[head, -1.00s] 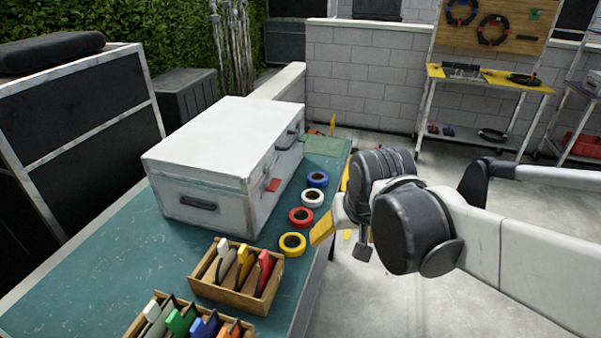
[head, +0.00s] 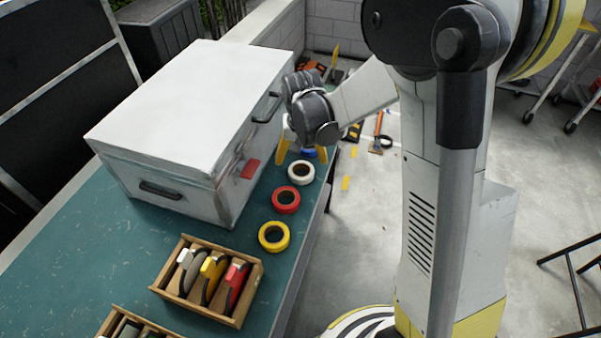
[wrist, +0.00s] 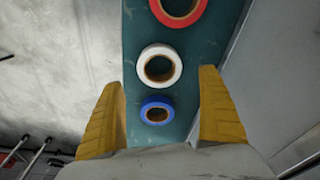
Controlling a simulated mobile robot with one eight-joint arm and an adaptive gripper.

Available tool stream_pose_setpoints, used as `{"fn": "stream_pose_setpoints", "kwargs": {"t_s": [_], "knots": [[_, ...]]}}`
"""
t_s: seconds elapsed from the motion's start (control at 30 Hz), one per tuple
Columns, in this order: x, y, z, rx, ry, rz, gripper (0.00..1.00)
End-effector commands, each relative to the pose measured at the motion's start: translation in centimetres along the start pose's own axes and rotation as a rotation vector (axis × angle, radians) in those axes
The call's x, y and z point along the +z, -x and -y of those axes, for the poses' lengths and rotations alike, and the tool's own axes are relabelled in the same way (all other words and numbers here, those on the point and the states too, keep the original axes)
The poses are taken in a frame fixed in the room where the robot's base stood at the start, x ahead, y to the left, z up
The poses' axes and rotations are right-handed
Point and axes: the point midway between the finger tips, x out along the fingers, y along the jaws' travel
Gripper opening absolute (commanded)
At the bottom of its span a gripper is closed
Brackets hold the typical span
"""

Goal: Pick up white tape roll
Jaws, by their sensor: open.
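The white tape roll (head: 301,172) lies flat on the teal bench top, between the red roll and the blue roll. In the wrist view the white roll (wrist: 160,58) is ahead of the fingertips, roughly centred between them. My gripper (head: 300,155) is open and empty, its yellow fingers pointing down at the blue end of the row. In the wrist view my gripper (wrist: 162,95) has its fingers spread wide, with the blue tape roll (wrist: 156,109) showing between them. The head view shows the blue roll (head: 308,152) partly hidden by a finger.
A red roll (head: 286,200) and a yellow roll (head: 273,236) continue the row. A large white case (head: 190,120) stands close beside the row on the left. A wooden box (head: 207,280) with coloured tools is nearer. The bench edge is close on the right.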

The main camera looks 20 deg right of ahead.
Motion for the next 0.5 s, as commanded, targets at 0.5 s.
{"fn": "stream_pose_setpoints", "kwargs": {"t_s": [0.5], "knots": [[0.5,-5.7,0.0,0.000,0.000,-0.001,0.88]]}}
